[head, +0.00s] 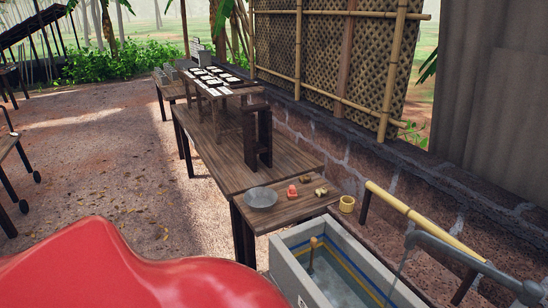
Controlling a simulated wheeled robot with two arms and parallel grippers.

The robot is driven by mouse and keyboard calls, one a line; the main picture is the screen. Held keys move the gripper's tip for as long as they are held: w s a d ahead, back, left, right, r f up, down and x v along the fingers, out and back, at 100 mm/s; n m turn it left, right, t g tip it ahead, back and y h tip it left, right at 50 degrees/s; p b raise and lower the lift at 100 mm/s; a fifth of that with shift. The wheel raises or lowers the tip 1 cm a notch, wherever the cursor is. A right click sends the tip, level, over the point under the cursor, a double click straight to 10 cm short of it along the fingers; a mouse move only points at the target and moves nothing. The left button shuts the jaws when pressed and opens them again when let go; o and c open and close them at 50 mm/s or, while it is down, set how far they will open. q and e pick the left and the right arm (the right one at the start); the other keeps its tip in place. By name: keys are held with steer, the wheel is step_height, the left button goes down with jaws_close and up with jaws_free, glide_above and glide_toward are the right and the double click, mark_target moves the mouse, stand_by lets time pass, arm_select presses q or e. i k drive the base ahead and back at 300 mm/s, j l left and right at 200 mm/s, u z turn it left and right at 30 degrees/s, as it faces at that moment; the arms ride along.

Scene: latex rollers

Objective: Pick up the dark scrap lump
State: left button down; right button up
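I cannot make out a dark scrap lump for certain in the head view. On the near end of the wooden table (290,207) lie a small red object (292,191) and small yellow-brown lumps, one farther back (305,179) and one nearer the right edge (321,190). They are too small to tell apart well. A round grey dish (261,197) lies to their left and looks empty. Neither of my grippers is in view.
A yellow cup (347,204) is at the table's right corner. A grey water trough (287,267) with an upright stick stands in front, a pipe (450,250) to its right. A dark wooden frame (265,137) stands farther back. A low stone wall borders the right; the ground left is open.

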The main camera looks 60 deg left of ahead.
mark_target(303, 179)
steer(key=u, duration=1.75)
steer(key=i+j+z, duration=0.1)
steer(key=z, duration=0.2)
steer(key=j+z, duration=0.25)
steer(key=i+j+z, duration=0.1)
steer(key=j, duration=0.25)
steer(key=i+j+z, duration=0.15)
steer(key=j, duration=0.2)
steer(key=i+j+z, duration=0.1)
steer(key=j, duration=0.3)
steer(key=i+j+z, duration=0.1)
steer(key=j, duration=0.25)
steer(key=i+j+z, duration=0.1)
steer(key=j, duration=0.3)
steer(key=i+j, duration=0.2)
steer(key=j, duration=0.2)
steer(key=i+j, duration=0.15)
steer(key=j, duration=0.25)
steer(key=i+j, duration=0.2)
steer(key=j, duration=0.2)
steer(key=i+j, duration=0.15)
steer(key=j, duration=0.25)
steer(key=i+j, duration=0.2)
steer(key=j, duration=0.15)
steer(key=i+j+z, duration=0.1)
steer(key=j, duration=0.3)
steer(key=i, duration=0.05)
